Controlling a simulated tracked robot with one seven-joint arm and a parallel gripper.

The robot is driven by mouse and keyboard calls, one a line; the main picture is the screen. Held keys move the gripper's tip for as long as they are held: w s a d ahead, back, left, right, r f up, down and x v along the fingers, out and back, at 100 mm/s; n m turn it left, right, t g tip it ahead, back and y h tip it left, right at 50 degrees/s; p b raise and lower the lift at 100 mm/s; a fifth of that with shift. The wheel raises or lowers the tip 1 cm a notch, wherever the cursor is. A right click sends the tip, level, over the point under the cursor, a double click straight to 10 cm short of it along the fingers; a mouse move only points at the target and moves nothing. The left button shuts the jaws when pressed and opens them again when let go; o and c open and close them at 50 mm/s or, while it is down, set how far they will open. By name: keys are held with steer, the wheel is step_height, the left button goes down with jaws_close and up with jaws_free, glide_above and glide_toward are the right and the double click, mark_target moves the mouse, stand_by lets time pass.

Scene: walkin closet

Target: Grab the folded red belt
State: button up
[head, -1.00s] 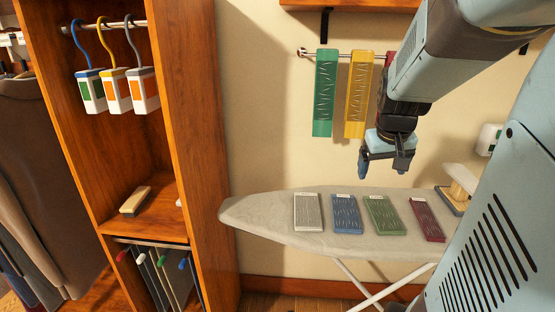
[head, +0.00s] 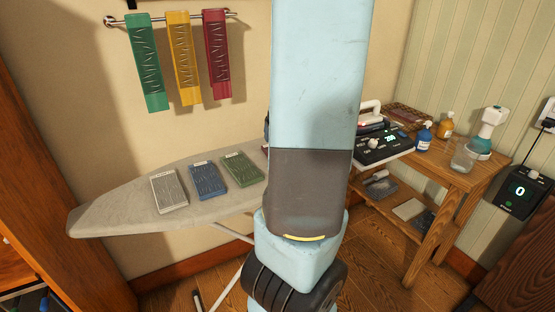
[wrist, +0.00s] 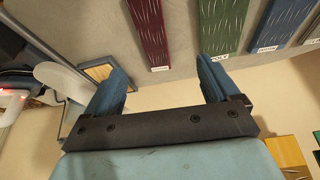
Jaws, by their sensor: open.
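The folded red belt (wrist: 147,30) is a flat, dark red strip with pale slanted marks and a small white tag, lying on the grey ironing board (wrist: 181,68). In the wrist view it lies beyond my gripper (wrist: 162,82), towards the upper middle between the two blue fingers. My gripper is open and empty, with its fingers apart from the belt. In the head view my arm hides the gripper and the belt's place at the right of the board (head: 105,212).
Folded olive (head: 242,169), blue (head: 208,180) and grey (head: 168,191) pieces lie beside it in a row. Green (head: 147,62), yellow (head: 183,58) and red (head: 216,54) strips hang on the wall rail. A wooden table (head: 455,178) with bottles and a glass stands right.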

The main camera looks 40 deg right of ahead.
steer(key=shift+s+d+x, duration=0.1)
steer(key=shift+d+x, duration=0.15)
steer(key=shift+x, duration=1.3)
steer(key=shift+s+d+x, duration=0.1)
steer(key=shift+d+x, duration=0.15)
steer(key=shift+x, duration=1.35)
steer(key=shift+s+d+x, duration=0.15)
steer(key=shift+d+x, duration=0.1)
steer(key=shift+x, duration=1.3)
steer(key=shift+w+x, duration=0.2)
steer(key=shift+x, duration=0.7)
steer(key=shift+w+x, duration=0.15)
steer(key=shift+x, duration=0.8)
steer(key=shift+w+d+f, duration=0.15)
steer(key=shift+w+f, duration=0.05)
steer(key=shift+f, duration=0.3)
steer(key=c, duration=1.1)
steer(key=shift+c, duration=0.2)
